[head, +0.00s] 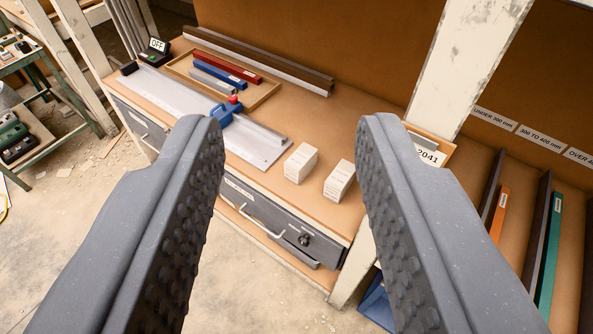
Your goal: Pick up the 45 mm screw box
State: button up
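Two small white boxes stand side by side on the wooden bench top: a left white box (300,163) and a right white box (339,181). Both have fine printing that is too small to read, so I cannot tell which is the 45 mm screw box. My gripper (287,135) is open and empty, its two grey studded fingers wide apart. In the picture both boxes show between the fingers, farther off than the fingertips and not touched. The right box is close to the right finger's edge in view.
Left of the boxes lies a metal plate (165,98) with a blue clamp-like tool (226,112). Behind is a wooden tray (262,98) with coloured bars. A pale post (468,62) rises at right, beside a rack with dividers. Drawers (270,222) are below the bench's front edge.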

aim_at(303, 161)
jog(key=z, duration=0.1)
jog(key=i, duration=0.9)
jog(key=u, duration=0.1)
